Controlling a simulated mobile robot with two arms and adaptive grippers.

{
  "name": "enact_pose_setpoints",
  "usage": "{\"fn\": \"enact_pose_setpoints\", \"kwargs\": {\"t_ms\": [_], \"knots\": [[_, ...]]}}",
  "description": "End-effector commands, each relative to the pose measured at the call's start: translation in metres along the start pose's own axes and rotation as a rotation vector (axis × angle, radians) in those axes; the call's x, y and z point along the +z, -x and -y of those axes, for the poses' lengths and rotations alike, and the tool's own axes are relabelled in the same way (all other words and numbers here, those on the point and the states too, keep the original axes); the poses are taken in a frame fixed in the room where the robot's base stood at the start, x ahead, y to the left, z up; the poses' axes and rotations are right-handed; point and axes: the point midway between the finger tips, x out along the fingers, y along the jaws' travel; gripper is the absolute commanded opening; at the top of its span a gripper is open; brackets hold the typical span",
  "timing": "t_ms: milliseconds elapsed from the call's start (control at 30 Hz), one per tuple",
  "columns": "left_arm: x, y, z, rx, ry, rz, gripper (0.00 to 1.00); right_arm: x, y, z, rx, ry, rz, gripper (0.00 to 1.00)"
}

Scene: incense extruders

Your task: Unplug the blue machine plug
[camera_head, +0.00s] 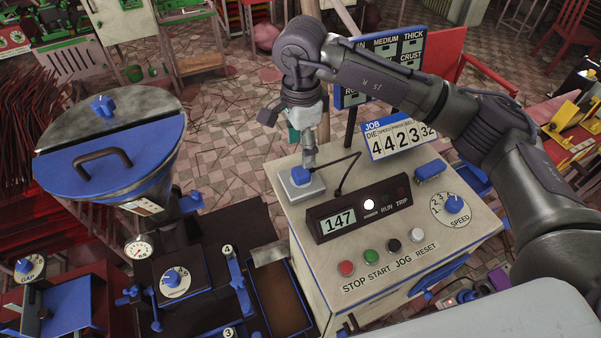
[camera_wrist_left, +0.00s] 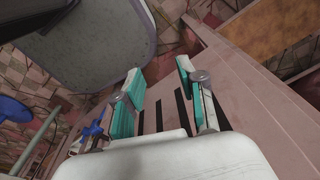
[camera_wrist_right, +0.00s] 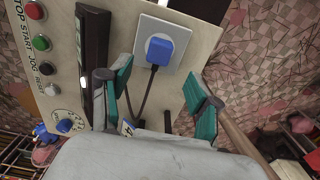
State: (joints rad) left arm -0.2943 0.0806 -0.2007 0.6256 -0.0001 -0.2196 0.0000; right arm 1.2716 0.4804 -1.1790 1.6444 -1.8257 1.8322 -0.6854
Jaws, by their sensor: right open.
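The blue plug (camera_head: 300,174) sits in a pale socket plate (camera_head: 301,190) on the top left corner of the control console, with a dark cable running from it. It also shows in the right wrist view (camera_wrist_right: 158,50), seated in the plate (camera_wrist_right: 150,30). My right gripper (camera_head: 308,150) is above and just behind the plug in the head view. In the right wrist view its teal fingers (camera_wrist_right: 158,98) are spread apart with nothing between them, and the plug lies beyond the tips. My left gripper (camera_wrist_left: 158,82) shows only in its wrist view, open and empty near a slotted panel.
The console (camera_head: 450,228) carries a display box (camera_head: 360,209), several buttons and a speed dial (camera_head: 451,209). A job sign (camera_head: 399,138) stands behind. A blue-lidded hopper machine (camera_head: 110,150) stands left. The tiled floor (camera_head: 230,110) behind the console is partly clear.

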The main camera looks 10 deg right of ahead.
Motion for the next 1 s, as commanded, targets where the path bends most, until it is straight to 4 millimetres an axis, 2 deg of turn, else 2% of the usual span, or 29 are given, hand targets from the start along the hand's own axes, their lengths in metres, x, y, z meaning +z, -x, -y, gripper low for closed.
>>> {"fn": "enact_pose_setpoints", "kwargs": {"t_ms": [100, 300, 400, 500, 633, 1000], "knots": [[-0.007, -0.007, 0.001, -0.001, 0.000, -0.012, 0.40, 0.000, -0.016, -0.001, 0.002, 0.000, 0.001, 0.62], [0.003, -0.018, -0.001, 0.000, 0.000, 0.002, 0.40, 0.000, -0.046, -0.001, 0.003, 0.000, 0.001, 0.62], [0.012, -0.039, -0.002, 0.002, 0.000, 0.011, 0.40, 0.000, -0.063, 0.000, -0.001, 0.000, 0.000, 0.62], [0.017, -0.050, -0.003, 0.002, 0.000, 0.018, 0.40, 0.000, -0.073, 0.000, -0.001, 0.000, 0.001, 0.62], [0.018, -0.057, -0.003, 0.002, 0.001, 0.018, 0.40, 0.000, -0.079, 0.000, -0.001, 0.000, 0.001, 0.62], [0.015, -0.056, -0.002, 0.002, 0.001, 0.014, 0.40, 0.000, -0.078, 0.000, 0.000, 0.000, 0.001, 0.62]]}}
